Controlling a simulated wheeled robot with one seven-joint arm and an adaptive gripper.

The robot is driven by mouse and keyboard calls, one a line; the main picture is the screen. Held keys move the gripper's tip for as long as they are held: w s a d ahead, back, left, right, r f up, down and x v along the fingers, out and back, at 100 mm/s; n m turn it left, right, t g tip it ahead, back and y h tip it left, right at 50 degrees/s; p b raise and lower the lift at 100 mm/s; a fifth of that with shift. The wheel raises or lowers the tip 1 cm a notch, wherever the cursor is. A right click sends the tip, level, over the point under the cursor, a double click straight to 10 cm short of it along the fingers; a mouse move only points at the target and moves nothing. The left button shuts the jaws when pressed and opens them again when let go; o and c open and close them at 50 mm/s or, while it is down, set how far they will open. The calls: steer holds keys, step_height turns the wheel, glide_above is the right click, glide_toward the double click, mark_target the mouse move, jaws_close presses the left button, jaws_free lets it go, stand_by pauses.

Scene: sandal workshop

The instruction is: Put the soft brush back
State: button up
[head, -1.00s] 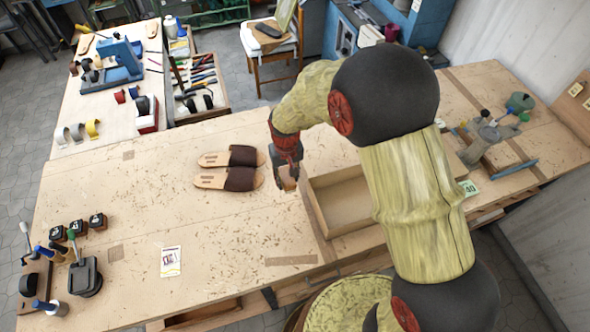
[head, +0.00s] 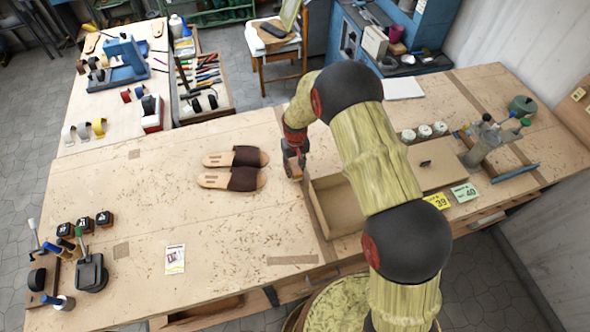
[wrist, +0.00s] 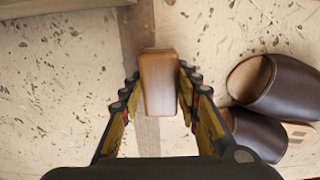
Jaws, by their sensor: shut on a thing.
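My gripper (head: 295,170) is over the workbench, between the pair of brown sandals (head: 243,179) and the open wooden box. In the wrist view, my gripper (wrist: 158,92) is shut on a wooden block-shaped piece (wrist: 158,80), which I take to be the soft brush. The brush shows its smooth reddish-brown wood. Its bristles are hidden, and I cannot tell whether it touches the bench. The sandals also show at the right of the wrist view (wrist: 275,88).
The open wooden box (head: 336,212) is just right of my gripper. Three white-topped jars (head: 424,131), a yellow card (head: 438,201) and a green card (head: 465,192) lie further right. Ink bottles and a brush stand are at left. The bench's middle left is mostly clear.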

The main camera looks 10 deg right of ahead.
steer(key=shift+f, duration=0.8)
steer(key=shift+f, duration=0.1)
steer(key=shift+f, duration=0.15)
steer(key=o, duration=1.2)
steer(key=shift+c, duration=0.2)
steer(key=shift+r, duration=0.2)
